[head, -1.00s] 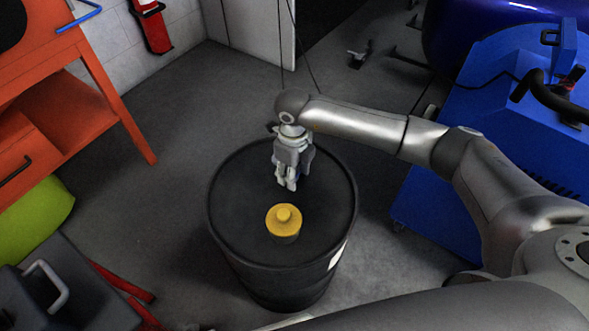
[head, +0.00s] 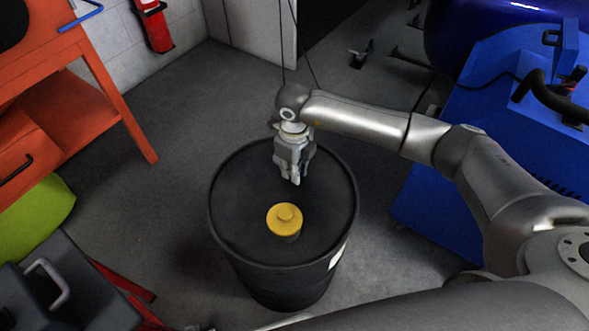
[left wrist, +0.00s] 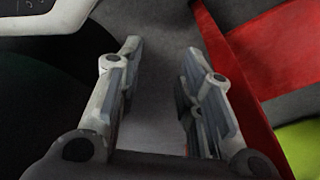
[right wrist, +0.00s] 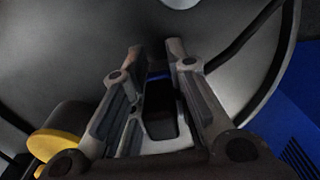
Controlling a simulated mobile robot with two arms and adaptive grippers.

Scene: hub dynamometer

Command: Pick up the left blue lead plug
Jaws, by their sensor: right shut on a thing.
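My right gripper (head: 294,180) points down over the top of a black drum (head: 235,205), behind a yellow-capped piece. In the right wrist view, its fingers (right wrist: 160,60) are shut on a small dark piece with a blue part (right wrist: 158,75), which I take for the blue lead plug. The fingers hide most of it, and it cannot be made out in the head view. My left gripper (left wrist: 160,65) is open and empty in the left wrist view, away from the drum.
The yellow-capped piece (head: 284,217) stands on the drum close to the right gripper. A blue machine (head: 450,190) is on the right, an orange bench (head: 75,95) on the left. Grey floor is clear between bench and drum.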

